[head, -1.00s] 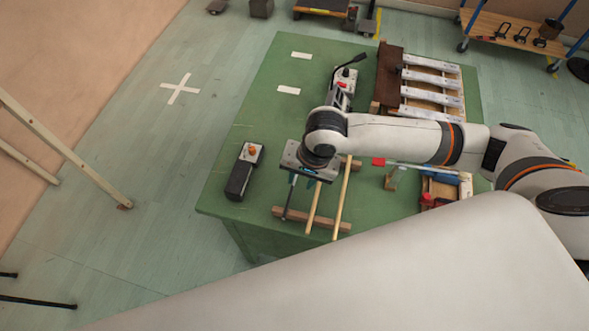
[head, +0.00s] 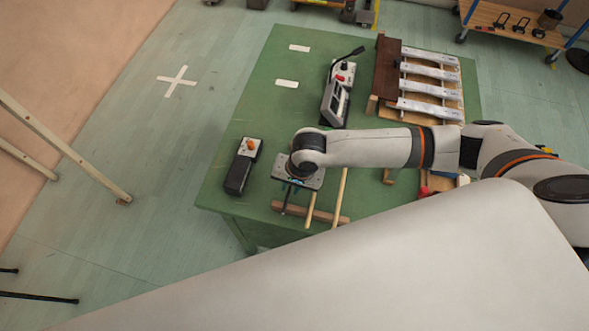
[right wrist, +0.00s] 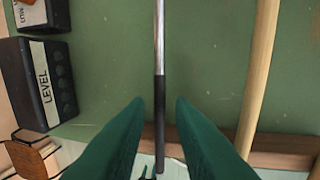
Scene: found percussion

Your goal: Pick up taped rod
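The taped rod (right wrist: 159,50) is a thin shiny metal rod with a black wrapped end. It runs lengthwise through the middle of the right wrist view. In the head view, its dark end (head: 285,204) shows below my right gripper, and the rest is hidden under the hand. My right gripper (right wrist: 158,104) is open, with one green finger on each side of the black part and a gap on both sides. Whether the fingertips are down at rod height is unclear. The rod's black end crosses a wooden rail (right wrist: 280,150). My left gripper is not in view.
Two pale wooden rods lie to the right of the taped rod; the rightmost (head: 341,190) is close. A black box marked LEVEL (head: 241,170) stands to the left. A grey device (head: 335,102) and metal bars (head: 430,72) are farther back on the green table (head: 262,100).

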